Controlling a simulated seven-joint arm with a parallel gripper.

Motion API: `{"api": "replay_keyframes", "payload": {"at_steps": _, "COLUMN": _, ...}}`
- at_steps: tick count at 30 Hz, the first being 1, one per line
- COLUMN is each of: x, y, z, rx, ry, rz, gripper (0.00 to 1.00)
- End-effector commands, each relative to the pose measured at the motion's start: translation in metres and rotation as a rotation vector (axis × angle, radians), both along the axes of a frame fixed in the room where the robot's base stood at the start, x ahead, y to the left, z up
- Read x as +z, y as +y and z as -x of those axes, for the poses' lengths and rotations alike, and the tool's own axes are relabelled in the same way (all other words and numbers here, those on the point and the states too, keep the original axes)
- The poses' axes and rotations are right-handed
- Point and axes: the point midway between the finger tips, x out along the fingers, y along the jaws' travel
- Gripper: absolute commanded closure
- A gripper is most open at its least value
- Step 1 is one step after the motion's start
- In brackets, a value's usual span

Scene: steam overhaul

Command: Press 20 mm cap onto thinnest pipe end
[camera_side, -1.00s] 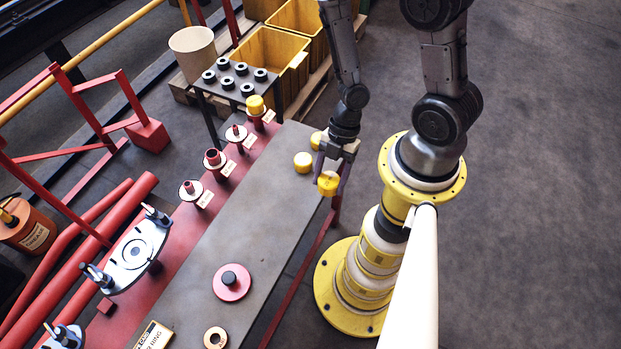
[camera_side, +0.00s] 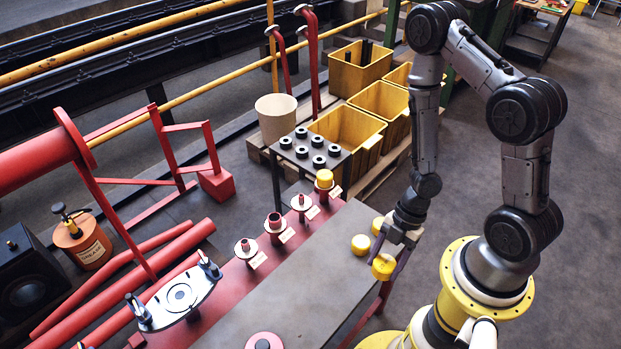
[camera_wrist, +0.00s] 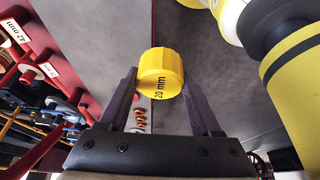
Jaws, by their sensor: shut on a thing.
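My gripper (camera_side: 384,262) is shut on a yellow cap (camera_side: 383,268) at the right edge of the grey bench top. In the wrist view the cap (camera_wrist: 160,70) reads "20 mm" and sits between the fingertips. Two other yellow caps, a nearer one (camera_side: 361,244) and a farther one (camera_side: 378,226), stand on the bench just left of my gripper. A fourth pipe end wears a yellow cap (camera_side: 324,179). Which is thinnest is hard to tell.
A rack (camera_side: 311,158) with several black rings stands behind the pipe row. Yellow bins (camera_side: 345,140) and a beige bucket (camera_side: 275,118) are farther back. A grey-white plate with clamps (camera_side: 180,294) is at the left. The middle of the grey bench (camera_side: 300,300) is clear.

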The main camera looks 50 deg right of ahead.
Motion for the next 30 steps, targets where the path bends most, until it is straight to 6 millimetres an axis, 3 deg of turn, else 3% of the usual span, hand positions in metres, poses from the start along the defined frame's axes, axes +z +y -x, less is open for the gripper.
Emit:
{"api": "replay_keyframes", "payload": {"at_steps": 8, "x": 0.014, "y": -0.016, "z": -0.05, "rx": -0.045, "ry": -0.004, "rz": 0.001, "gripper": 0.88}}
{"api": "replay_keyframes", "payload": {"at_steps": 14, "x": 0.032, "y": -0.032, "z": -0.093, "rx": -0.197, "ry": -0.006, "rz": 0.001, "gripper": 0.88}}
{"api": "replay_keyframes", "payload": {"at_steps": 24, "x": 0.074, "y": -0.058, "z": -0.161, "rx": -0.626, "ry": -0.008, "rz": 0.001, "gripper": 0.88}}
{"api": "replay_keyframes", "payload": {"at_steps": 30, "x": 0.097, "y": -0.071, "z": -0.188, "rx": -0.899, "ry": -0.008, "rz": -0.001, "gripper": 0.88}}
